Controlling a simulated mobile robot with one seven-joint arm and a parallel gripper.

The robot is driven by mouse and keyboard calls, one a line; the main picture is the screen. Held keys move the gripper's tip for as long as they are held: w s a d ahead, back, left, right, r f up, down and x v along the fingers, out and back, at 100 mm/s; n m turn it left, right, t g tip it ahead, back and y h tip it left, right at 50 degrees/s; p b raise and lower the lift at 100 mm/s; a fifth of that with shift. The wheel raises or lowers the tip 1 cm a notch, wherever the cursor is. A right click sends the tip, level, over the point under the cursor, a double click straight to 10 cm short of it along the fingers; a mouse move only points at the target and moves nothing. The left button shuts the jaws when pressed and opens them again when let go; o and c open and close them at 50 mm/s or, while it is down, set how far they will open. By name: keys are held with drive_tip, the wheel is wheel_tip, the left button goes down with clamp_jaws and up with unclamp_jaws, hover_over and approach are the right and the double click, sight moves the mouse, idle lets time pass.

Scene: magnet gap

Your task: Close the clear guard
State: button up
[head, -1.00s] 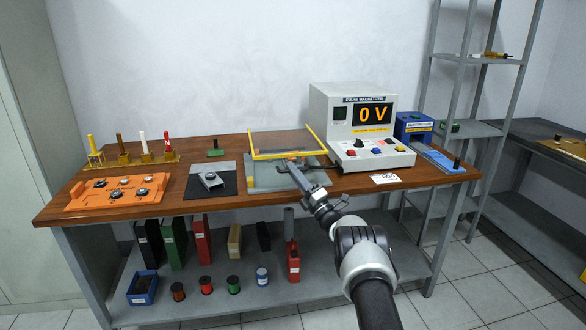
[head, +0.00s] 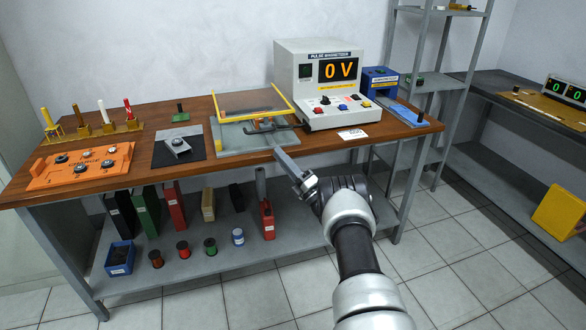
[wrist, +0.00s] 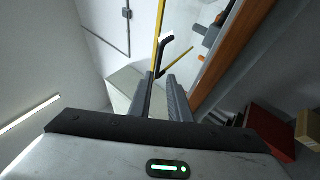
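The clear guard (head: 252,103) with yellow edges is on the wooden bench, left of the magnetizer, over a grey base plate (head: 217,140). It looks tilted up, with its front bar above the plate. A dark hooked bar (head: 287,128), perhaps its handle, shows at the front; I cannot tell how it is attached. My gripper (head: 274,143) reaches in from the front, close to this bar. In the wrist view, my gripper's fingers (wrist: 162,88) are apart, with the dark bar (wrist: 158,57) at or just beyond their tips. Contact cannot be made out.
The magnetizer (head: 295,72), reading 0 V, stands just right of the guard. A dark mat (head: 160,153) with a small grey part and an orange board (head: 50,177) lie to the left. The bench's front edge runs below my gripper. Books and spools fill the lower shelf.

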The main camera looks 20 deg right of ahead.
drive_tip(key=v, duration=0.6)
drive_tip(key=shift+s, duration=0.2)
drive_tip(key=shift+d, duration=0.1)
